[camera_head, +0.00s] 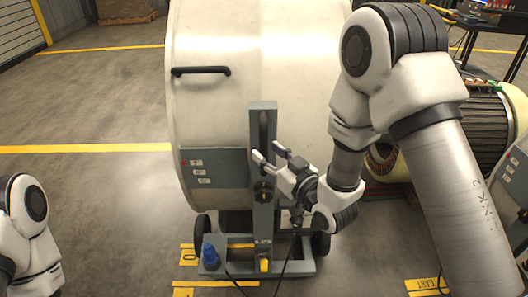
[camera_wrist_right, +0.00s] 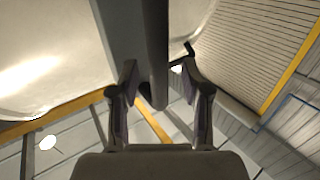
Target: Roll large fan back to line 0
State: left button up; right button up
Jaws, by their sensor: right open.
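The large fan (camera_head: 215,110) is a big white drum standing upright on a grey wheeled base (camera_head: 290,268). A grey post (camera_head: 263,205) on its front carries a dark vertical handle bar (camera_head: 263,128). A floor mark "0" (camera_head: 188,257) with yellow lines lies at the base's front left, partly hidden by it. My right gripper (camera_head: 268,153) is open at the post, near the bar's lower end. In the right wrist view the bar (camera_wrist_right: 155,50) shows between the two spread fingers; I cannot tell whether they touch it. My left gripper is out of view.
A black side handle (camera_head: 200,70) and a blue knob (camera_head: 210,256) are on the fan. Dark cables run from the base across the floor. A large motor (camera_head: 485,130) stands at the right. Open floor (camera_head: 90,185) lies to the left, crossed by a yellow line (camera_head: 80,149).

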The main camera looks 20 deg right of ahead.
jog(key=x, duration=0.2)
jog(key=shift+w+f, duration=0.1)
jog(key=shift+w, duration=0.25)
grip_shut()
